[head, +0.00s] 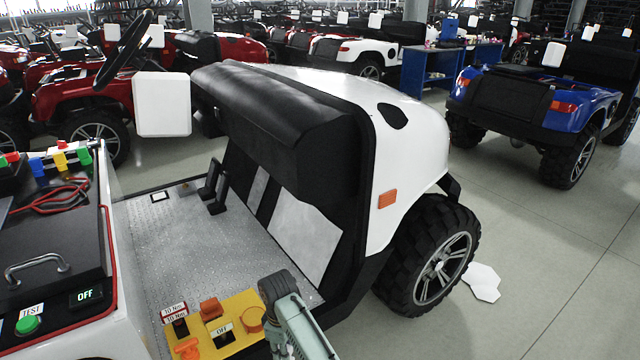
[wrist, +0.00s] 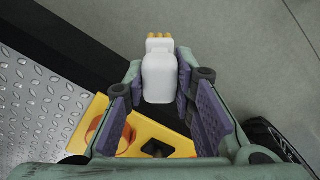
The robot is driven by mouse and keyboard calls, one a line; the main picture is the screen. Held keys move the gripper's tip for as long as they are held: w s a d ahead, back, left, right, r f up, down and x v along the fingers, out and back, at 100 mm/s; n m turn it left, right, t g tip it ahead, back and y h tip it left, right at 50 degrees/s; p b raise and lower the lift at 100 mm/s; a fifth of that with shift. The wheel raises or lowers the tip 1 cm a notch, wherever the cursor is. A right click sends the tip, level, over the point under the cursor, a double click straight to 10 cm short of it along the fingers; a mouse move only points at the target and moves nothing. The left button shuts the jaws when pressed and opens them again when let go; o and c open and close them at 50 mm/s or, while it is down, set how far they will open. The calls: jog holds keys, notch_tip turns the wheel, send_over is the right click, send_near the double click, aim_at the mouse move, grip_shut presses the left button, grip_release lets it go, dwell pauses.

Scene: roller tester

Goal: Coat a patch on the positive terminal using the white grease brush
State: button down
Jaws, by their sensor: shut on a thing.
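My gripper (wrist: 160,98) is shut on the white grease brush (wrist: 159,78) in the wrist view. The brush has a white body, and its tan-orange tip points toward the top of the picture, away from the gripper. The purple-padded fingers are on either side of it. In the head view, part of my arm shows at the bottom centre, by the right end of a yellow panel; I cannot make out the brush there. I cannot identify the positive terminal in either view.
The yellow panel (head: 241,304) carries orange knobs and switches; it also shows below the brush in the wrist view (wrist: 178,139). A white cart (head: 405,140) with a black seat stands beyond. A counter at left holds red cables (head: 50,199) and a green TEST button (head: 27,325).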

jog(key=s+d+f+m+b, duration=0.1)
jog(key=s+d+f+m, duration=0.5)
jog(key=m, duration=0.8)
jog(key=d+f, duration=0.3)
jog(key=f, duration=0.1)
jog(key=shift+s+d, duration=0.2)
jog(key=shift+s, duration=0.2)
jog(key=shift+s+a, duration=0.1)
